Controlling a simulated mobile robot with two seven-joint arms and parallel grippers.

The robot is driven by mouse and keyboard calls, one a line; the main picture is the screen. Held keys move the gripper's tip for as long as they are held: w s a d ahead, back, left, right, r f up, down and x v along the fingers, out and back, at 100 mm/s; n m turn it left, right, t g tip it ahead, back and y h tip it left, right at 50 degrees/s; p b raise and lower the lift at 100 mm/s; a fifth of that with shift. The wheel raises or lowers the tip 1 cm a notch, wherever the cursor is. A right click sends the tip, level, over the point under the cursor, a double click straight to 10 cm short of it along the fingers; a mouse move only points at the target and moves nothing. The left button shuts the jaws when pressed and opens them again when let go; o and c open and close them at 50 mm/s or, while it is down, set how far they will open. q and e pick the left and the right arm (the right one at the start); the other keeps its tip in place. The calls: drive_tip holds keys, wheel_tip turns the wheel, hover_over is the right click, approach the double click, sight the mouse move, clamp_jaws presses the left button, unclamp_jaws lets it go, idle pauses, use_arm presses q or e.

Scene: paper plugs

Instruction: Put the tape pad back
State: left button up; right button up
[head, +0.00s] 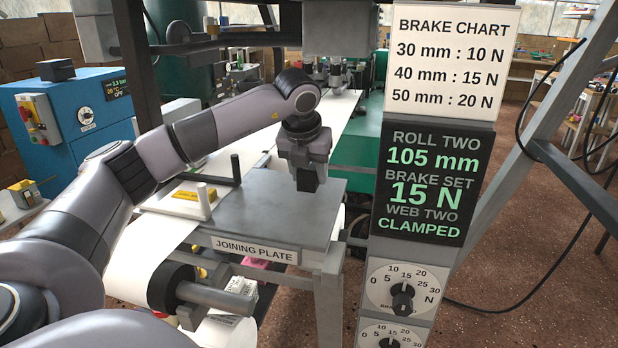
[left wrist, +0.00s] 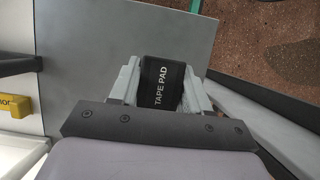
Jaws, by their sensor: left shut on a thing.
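The tape pad (left wrist: 161,84) is a black block with white lettering, seen in the left wrist view between the two fingers of my left gripper (left wrist: 160,92). In the head view the left gripper (head: 307,172) points down over the right part of the joining plate (head: 262,215), and the dark tape pad (head: 307,182) shows at its tips. The gripper is shut on the pad. I cannot tell whether the pad touches the plate. My right gripper is not in view.
The display panel (head: 425,180) stands close on the right. The plate's middle is bare.

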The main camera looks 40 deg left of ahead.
use_arm(q)
drive_tip(key=shift+f, duration=0.75)
drive_tip(key=shift+f, duration=0.15)
drive_tip(key=o, duration=0.9)
drive_tip(key=shift+r, duration=0.3)
drive_tip(key=v, duration=1.1)
drive_tip(key=shift+s+r, duration=0.15)
drive_tip(key=shift+r, duration=0.25)
